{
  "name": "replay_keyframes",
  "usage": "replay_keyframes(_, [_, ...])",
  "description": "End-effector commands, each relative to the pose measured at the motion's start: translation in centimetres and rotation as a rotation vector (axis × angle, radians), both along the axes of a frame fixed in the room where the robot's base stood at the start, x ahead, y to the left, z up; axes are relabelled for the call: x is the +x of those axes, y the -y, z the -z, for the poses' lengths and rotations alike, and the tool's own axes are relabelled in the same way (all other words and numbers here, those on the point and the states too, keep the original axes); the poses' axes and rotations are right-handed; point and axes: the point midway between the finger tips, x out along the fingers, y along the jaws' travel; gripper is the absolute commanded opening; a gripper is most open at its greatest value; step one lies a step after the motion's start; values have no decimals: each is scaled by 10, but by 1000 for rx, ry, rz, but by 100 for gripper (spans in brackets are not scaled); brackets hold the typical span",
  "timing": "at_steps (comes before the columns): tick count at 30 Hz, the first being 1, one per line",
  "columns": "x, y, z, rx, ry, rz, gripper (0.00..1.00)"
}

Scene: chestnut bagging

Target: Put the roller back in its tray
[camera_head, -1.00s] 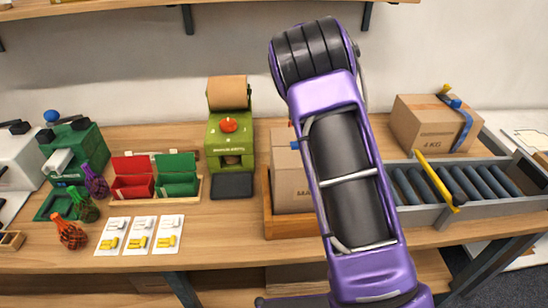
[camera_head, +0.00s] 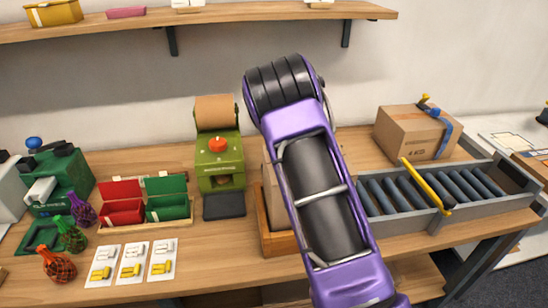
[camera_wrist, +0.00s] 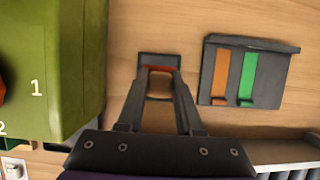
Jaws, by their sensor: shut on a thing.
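In the wrist view my gripper (camera_wrist: 160,74) reaches away from the camera with its two fingertips close together. It is shut on the roller (camera_wrist: 158,69), of which a narrow reddish-brown strip shows between the tips. A small dark rectangular tray (camera_wrist: 158,57) lies on the wooden bench right at the tips. The roller overlaps it in this view; I cannot tell whether it rests inside or hangs just above. In the head view my purple arm hides the gripper, the roller and the small tray.
The green machine (camera_wrist: 70,60) stands close on the left; it also shows in the head view (camera_head: 220,160). A dark holder (camera_wrist: 248,72) with orange and green strips lies right. The roller conveyor (camera_head: 440,215) and a taped carton (camera_head: 415,135) stand right of my arm.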

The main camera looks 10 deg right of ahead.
Motion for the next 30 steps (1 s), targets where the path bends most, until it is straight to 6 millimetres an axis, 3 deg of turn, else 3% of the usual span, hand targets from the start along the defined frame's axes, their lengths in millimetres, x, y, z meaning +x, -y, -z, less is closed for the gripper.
replay_keyframes(3, [-1,0,23,0,-4,1,0])
replay_keyframes(7, [0,1,38,0,-2,1,0])
replay_keyframes(29, [-2,0,54,0,-6,0,0])
replay_keyframes(30, [-2,0,55,0,-8,0,36])
